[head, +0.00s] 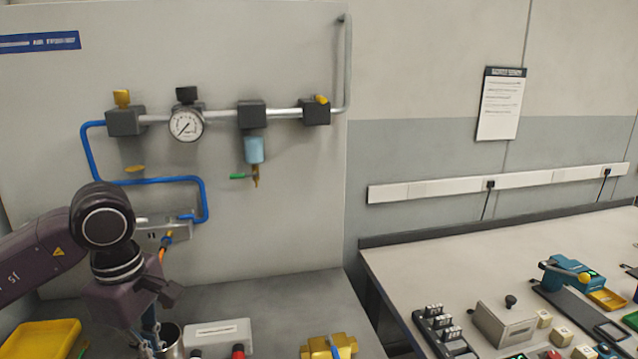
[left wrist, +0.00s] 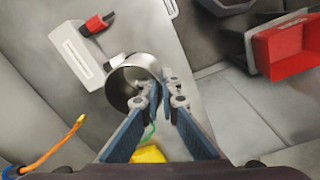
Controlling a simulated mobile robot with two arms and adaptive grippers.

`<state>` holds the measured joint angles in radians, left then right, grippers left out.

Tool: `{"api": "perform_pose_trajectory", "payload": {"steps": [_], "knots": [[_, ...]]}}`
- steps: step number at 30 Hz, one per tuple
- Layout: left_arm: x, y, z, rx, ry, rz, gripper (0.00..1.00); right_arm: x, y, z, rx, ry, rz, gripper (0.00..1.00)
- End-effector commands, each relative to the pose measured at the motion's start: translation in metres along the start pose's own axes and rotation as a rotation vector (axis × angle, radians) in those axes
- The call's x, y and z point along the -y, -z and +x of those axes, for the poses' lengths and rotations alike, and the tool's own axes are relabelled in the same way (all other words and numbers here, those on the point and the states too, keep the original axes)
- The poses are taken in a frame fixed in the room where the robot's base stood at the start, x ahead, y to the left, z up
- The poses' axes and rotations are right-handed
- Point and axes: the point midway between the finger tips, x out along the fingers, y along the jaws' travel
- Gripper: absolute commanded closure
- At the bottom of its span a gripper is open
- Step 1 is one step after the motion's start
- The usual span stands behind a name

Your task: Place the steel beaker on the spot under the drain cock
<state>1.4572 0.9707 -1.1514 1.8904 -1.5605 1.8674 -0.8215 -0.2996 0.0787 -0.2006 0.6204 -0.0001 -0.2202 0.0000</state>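The steel beaker (head: 176,350) stands upright at the front of the bench below the wall panel, cut by the picture's lower edge. It also shows in the left wrist view (left wrist: 122,84), open mouth towards the camera. My left gripper (head: 156,345) points down at its rim. In the left wrist view its two fingers (left wrist: 164,92) are close together at the beaker's wall and look shut on it. The drain cock, with a green lever (head: 239,176) and brass outlet, hangs under the blue filter bowl (head: 254,150). The spot beneath it cannot be made out. My right gripper is out of view.
A white block (head: 217,332) with red-capped parts stands right of the beaker. A yellow fixture (head: 329,347) is farther right, and a yellow tray (head: 40,340) is at left. Blue tubing (head: 150,181) runs along the panel. Bare bench lies behind the white block.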

Motion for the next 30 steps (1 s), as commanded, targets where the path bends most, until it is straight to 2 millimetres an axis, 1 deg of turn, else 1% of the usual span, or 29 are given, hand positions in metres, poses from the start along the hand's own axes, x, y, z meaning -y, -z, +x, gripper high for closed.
{"api": "perform_pose_trajectory", "payload": {"steps": [1,5,9,12,15,18,21,26,28,30], "knots": [[0.007,-0.008,0.009,0.005,0.002,0.118,1.0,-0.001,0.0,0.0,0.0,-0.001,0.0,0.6],[0.022,-0.028,0.028,0.02,0.002,0.434,1.0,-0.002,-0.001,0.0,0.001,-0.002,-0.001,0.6],[0.043,-0.05,0.047,0.036,0.003,0.778,1.0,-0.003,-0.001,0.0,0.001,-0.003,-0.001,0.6],[0.058,-0.064,0.058,0.046,0.002,0.999,1.0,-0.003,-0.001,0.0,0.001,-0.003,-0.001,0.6],[0.071,-0.075,0.066,0.054,0.0,1.18,1.0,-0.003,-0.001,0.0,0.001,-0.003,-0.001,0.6],[0.08,-0.084,0.072,0.059,-0.001,1.311,1.0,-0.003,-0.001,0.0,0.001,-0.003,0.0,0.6],[0.086,-0.088,0.075,0.063,0.0,1.386,1.0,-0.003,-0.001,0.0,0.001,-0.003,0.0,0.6],[0.088,-0.09,0.076,0.064,-0.001,1.421,1.0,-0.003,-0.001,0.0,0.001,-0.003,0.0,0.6],[0.086,-0.089,0.075,0.063,-0.001,1.418,1.0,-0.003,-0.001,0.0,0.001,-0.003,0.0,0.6],[0.08,-0.085,0.074,0.062,-0.002,1.41,1.0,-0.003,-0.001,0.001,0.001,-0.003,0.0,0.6]]}}
